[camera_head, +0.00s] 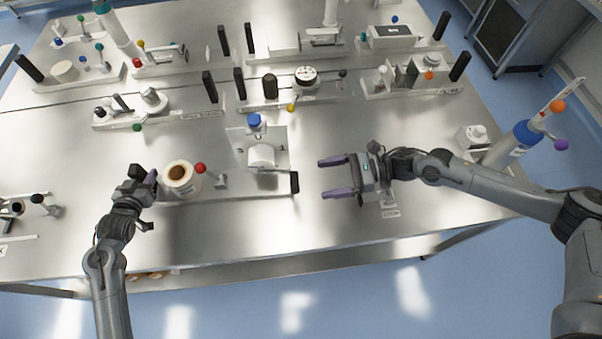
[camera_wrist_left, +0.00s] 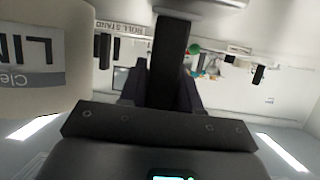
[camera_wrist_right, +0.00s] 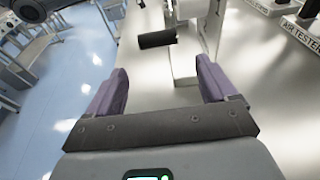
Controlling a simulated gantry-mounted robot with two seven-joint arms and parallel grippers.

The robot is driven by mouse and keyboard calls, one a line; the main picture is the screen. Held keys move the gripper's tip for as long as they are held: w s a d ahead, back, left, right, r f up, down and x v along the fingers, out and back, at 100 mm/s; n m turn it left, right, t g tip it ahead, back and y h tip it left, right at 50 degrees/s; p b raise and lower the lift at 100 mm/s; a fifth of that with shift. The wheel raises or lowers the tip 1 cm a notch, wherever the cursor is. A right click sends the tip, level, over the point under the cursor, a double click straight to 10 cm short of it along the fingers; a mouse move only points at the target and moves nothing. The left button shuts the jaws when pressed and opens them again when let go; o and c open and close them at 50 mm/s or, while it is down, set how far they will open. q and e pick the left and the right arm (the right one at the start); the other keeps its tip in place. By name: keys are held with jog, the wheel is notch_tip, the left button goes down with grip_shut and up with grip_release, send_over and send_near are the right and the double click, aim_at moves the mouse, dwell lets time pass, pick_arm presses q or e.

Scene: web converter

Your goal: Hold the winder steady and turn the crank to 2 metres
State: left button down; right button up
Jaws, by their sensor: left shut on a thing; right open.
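The front device, which appears to be the winder, has a long low base (camera_head: 235,190), a labelled white roll (camera_head: 181,181), a red knob (camera_head: 200,168) and a white block topped by a blue knob (camera_head: 254,121). A black grip (camera_head: 294,182) stands at its right end; in the right wrist view a black grip (camera_wrist_right: 157,39) lies ahead. My left gripper (camera_head: 151,179) is shut on a black post (camera_wrist_left: 168,65) beside the roll, at the device's left end. My right gripper (camera_head: 329,177) is open and empty, apart from the black grip, fingers pointing left toward it. I cannot tell which part is the crank.
A device with a round dial (camera_head: 305,76) stands behind, among several other bench devices with black posts. A blue-collared cylinder (camera_head: 522,138) stands behind my right arm. The steel bench top (camera_head: 350,122) is clear behind my right gripper.

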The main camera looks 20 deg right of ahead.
jog(key=c, duration=0.4)
jog(key=shift+w+a+r, duration=0.15)
jog(key=shift+a+r, duration=0.05)
jog(key=shift+a, duration=0.05)
jog(key=c, duration=0.3)
jog(key=a+r+m+g, duration=0.1)
jog(key=r+m, duration=0.1)
jog(key=w+a+r+m+g+h, duration=0.1)
jog(key=a+r+m, duration=0.1)
jog(key=shift+a+m+h, duration=0.25)
jog(key=shift+m+h, duration=0.05)
grip_shut()
jog(key=m+h, duration=0.8)
jog(key=m, duration=0.5)
send_near(296, 181)
jog(key=shift+g, duration=0.4)
jog(key=x, duration=0.7)
jog(key=shift+w+r, duration=0.1)
jog(key=shift+w, duration=0.2)
